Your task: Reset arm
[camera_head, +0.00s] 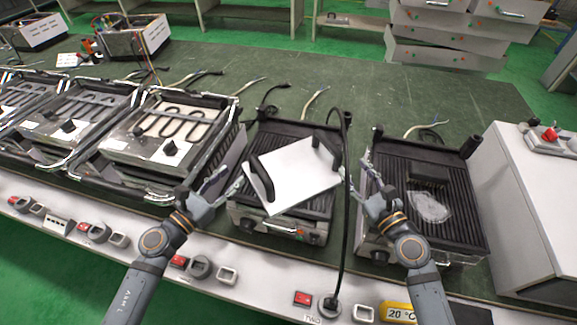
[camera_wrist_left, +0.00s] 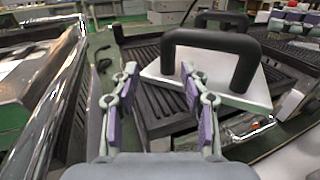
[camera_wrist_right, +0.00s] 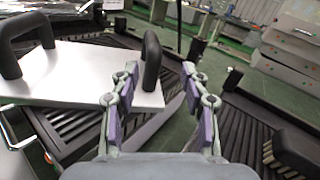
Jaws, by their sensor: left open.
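My left gripper (camera_head: 212,190) is open and empty in the head view, just left of the middle grill. In the left wrist view my left gripper (camera_wrist_left: 158,88) has its two fingers spread, with a plate's black handle beyond. My right gripper (camera_head: 372,190) is between the middle grill and the right grill. In the right wrist view my right gripper (camera_wrist_right: 160,92) has its fingers apart with nothing between them. A white plate (camera_head: 298,178) with black handles lies tilted across the middle grill (camera_head: 318,208), apart from both grippers.
The right grill (camera_head: 455,215) bears a dark brush (camera_head: 428,174) and a clear, crumpled-looking item (camera_head: 430,207). Heating-element units (camera_head: 176,135) line the left. A black cable (camera_head: 346,240) hangs beside the middle grill. A white cabinet (camera_head: 525,200) bounds the right.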

